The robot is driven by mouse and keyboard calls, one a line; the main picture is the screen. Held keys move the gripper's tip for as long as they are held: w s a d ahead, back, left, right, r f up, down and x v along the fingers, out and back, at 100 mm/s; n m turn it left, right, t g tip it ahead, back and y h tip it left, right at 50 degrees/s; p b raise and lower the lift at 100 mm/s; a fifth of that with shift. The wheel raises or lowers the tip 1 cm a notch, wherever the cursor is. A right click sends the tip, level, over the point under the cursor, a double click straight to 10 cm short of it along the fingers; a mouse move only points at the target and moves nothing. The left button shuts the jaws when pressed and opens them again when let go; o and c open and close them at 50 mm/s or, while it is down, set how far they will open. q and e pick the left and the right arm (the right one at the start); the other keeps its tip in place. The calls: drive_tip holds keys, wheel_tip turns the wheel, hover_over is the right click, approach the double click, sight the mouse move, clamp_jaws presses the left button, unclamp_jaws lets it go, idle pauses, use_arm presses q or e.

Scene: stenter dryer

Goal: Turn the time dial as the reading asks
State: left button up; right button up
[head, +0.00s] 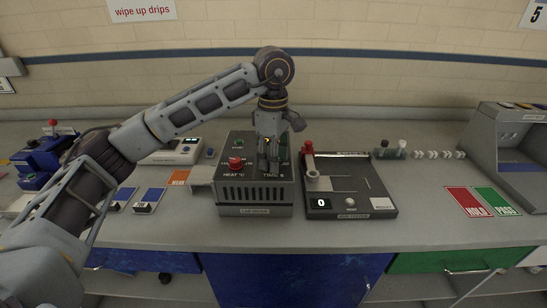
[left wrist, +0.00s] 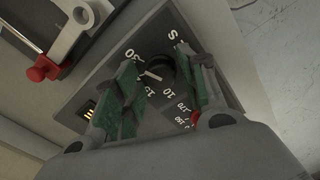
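The dryer (head: 255,211) is a grey box on the bench with a red heat dial (head: 236,163) on its top left. My left gripper (head: 268,163) points down over the time side and hides the time dial in the head view. In the left wrist view the black time dial (left wrist: 158,70) has a white pointer mark and printed numbers around it. The green fingers of my left gripper (left wrist: 155,62) are spread on either side of the dial. I cannot tell whether they touch it. My right gripper is not in view.
A black tester (head: 375,207) with a red-topped arm and a display showing 0 stands right of the dryer. Red HOLD (head: 467,202) and green PASS (head: 497,200) cards lie farther right. Sample cards and a meter (head: 172,152) are on the left.

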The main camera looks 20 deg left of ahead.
use_arm(q)
drive_tip(key=shift+o, duration=0.6)
wheel_tip(320, 180, up, 12)
idle(1.0)
drive_tip(key=shift+f, duration=0.1)
idle(0.4)
